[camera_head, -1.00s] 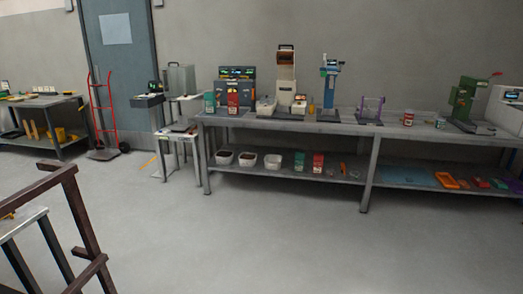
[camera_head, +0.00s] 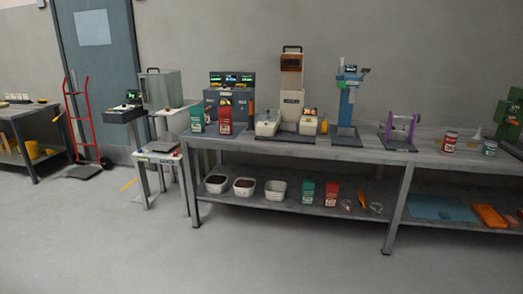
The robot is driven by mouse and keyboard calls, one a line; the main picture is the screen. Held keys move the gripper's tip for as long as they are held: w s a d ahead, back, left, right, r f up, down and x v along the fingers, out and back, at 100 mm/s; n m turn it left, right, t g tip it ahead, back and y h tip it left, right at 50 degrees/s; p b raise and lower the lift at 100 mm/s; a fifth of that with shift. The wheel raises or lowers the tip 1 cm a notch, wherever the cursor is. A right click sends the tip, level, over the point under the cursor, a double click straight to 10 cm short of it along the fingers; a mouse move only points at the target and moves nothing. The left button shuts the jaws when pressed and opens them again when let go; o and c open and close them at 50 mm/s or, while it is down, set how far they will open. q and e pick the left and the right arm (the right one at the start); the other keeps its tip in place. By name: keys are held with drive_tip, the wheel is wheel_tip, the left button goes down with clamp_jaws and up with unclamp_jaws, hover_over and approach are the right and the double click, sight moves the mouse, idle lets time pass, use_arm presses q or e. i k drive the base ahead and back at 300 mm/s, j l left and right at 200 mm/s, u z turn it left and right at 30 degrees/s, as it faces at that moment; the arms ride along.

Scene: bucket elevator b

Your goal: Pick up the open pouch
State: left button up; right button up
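No pouch can be told as open at this distance. A green pouch-like pack (camera_head: 197,117) and a red pouch-like pack (camera_head: 225,118) stand upright at the left end of the long table top. Another green pack (camera_head: 308,192) and another red pack (camera_head: 331,195) stand side by side on the lower shelf. Neither of my grippers is in view.
The long grey table (camera_head: 290,147) stands along the wall, holding a bucket elevator (camera_head: 291,88), a blue stand (camera_head: 347,98) and a purple frame (camera_head: 400,130). White tubs (camera_head: 244,187) sit on its shelf. A small side table (camera_head: 158,157) stands left. The front floor is clear.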

sight(224, 113)
drive_tip(key=i, duration=3.35)
